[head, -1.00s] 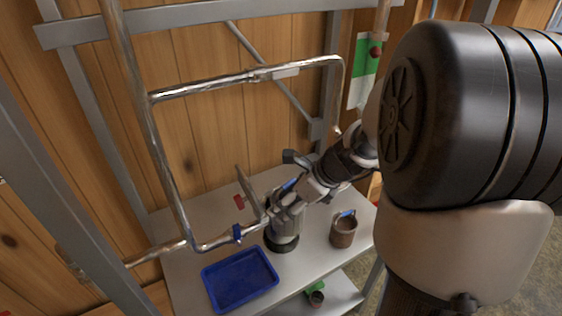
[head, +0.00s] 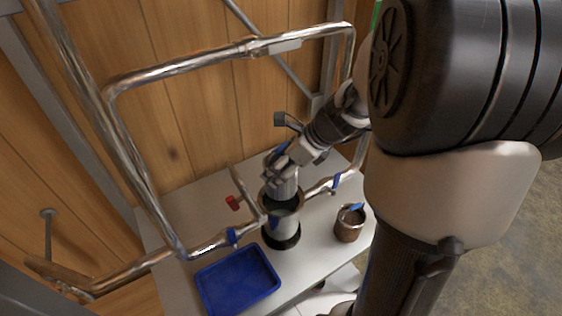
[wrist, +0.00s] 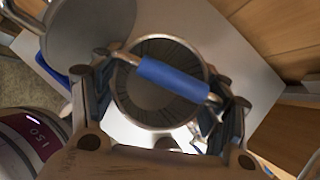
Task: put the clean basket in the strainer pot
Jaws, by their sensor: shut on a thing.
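The clean basket is a grey metal cylinder with a blue-sleeved bail handle. In the head view the basket (head: 287,187) hangs below my gripper (head: 281,165), upright at the mouth of the strainer pot (head: 281,226). Its lower end looks to be at or just inside the rim; I cannot tell how deep. In the wrist view the basket's ribbed inside (wrist: 150,101) faces me, with the blue handle (wrist: 172,78) across it. My gripper (wrist: 165,90) is shut on the basket by its handle, a finger at each side. The pot is mostly hidden there.
A brown, stained basket (head: 349,226) with a blue handle stands on the table to the right. A blue tray (head: 237,279) lies at front left. Shiny pipes (head: 135,160) rise left and behind, with a red-handled valve (head: 233,202) beside the pot.

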